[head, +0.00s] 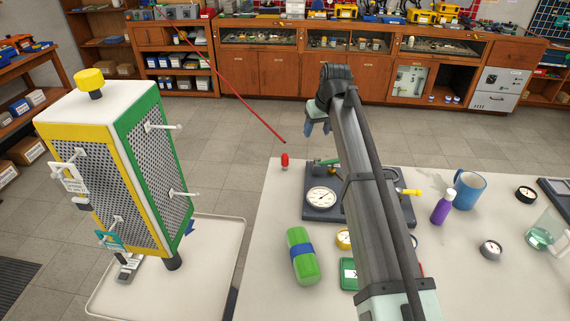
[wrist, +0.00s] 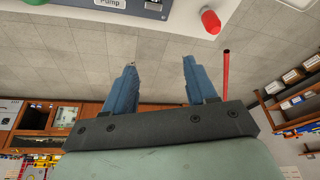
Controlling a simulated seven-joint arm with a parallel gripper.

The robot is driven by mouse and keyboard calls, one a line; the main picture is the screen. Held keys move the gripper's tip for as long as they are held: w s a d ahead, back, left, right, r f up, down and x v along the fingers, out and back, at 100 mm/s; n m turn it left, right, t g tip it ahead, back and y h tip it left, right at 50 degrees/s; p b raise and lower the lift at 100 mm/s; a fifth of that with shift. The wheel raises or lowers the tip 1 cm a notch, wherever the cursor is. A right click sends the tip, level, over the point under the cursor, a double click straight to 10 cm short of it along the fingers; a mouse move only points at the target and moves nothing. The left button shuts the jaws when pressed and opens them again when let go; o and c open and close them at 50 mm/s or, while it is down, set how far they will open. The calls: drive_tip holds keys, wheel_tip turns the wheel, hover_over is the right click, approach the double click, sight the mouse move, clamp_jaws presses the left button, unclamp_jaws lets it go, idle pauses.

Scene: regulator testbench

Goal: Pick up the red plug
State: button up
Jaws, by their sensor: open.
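The red plug (head: 285,161) stands at the far left of the white table, close to its back edge. In the wrist view the red plug (wrist: 211,21) is near the top, right of the fingers and beyond their tips. My gripper (head: 317,128) hangs above the table's back edge, to the right of the plug in the head view and apart from it. In the wrist view my gripper (wrist: 159,62) has its two blue fingers spread, with only floor showing between them.
A gauge panel (head: 322,213) stands close to the plug, partly hidden by my arm. A green cylinder with a blue band (head: 302,257) lies nearer. A thin red rod (head: 240,98) slants across behind the table. A perforated box (head: 140,165) stands left; bare table lies left of the cylinder.

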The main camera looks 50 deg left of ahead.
drive_tip(key=n, duration=0.2)
approach(285, 155)
drive_tip(key=w+r, duration=0.1)
drive_tip(key=r, duration=0.1)
drive_tip(key=shift+g+h, duration=0.3)
drive_tip(key=x, duration=1.4)
drive_tip(key=shift+s, duration=0.4)
drive_tip(key=shift+c, duration=0.5)
clamp_jaws()
